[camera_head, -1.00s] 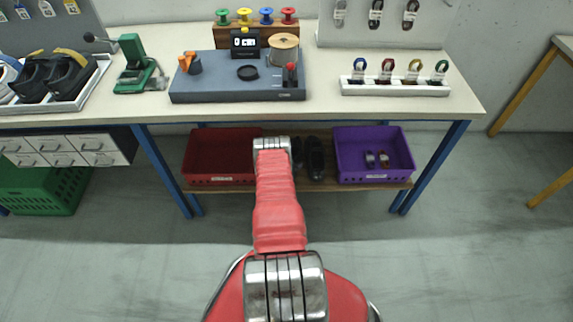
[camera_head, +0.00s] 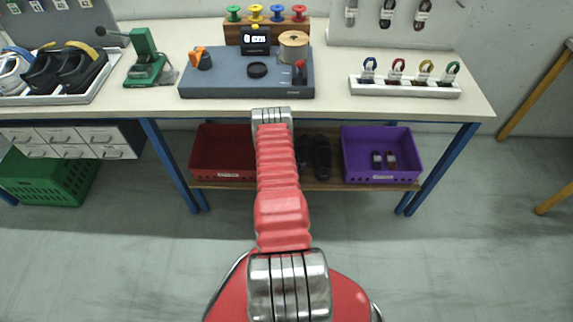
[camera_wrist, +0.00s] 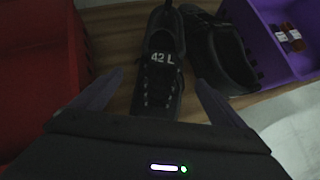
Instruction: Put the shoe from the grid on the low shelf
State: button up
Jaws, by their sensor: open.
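A black shoe marked "42 L" (camera_wrist: 160,75) stands on the wooden low shelf (camera_wrist: 120,22), which also shows under the table in the head view (camera_head: 300,186). A second dark shoe (camera_wrist: 222,55) stands right beside it; it shows in the head view too (camera_head: 321,157). My gripper (camera_wrist: 160,77) is open, with one finger on each side of the "42 L" shoe and gaps between fingers and shoe. In the head view my arm hides the gripper and part of the first shoe. A tray of shoes (camera_head: 88,97) stands at the table's left; I see no clear grid.
A red bin (camera_head: 222,152) stands left of the shoes, and a purple basket (camera_head: 381,155) with small items stands right. Above is the tabletop edge (camera_head: 400,116), with a blue leg (camera_head: 440,165) at the shelf's right. A green crate (camera_head: 52,177) is on the floor.

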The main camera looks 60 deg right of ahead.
jog(key=shift+v, duration=2.45)
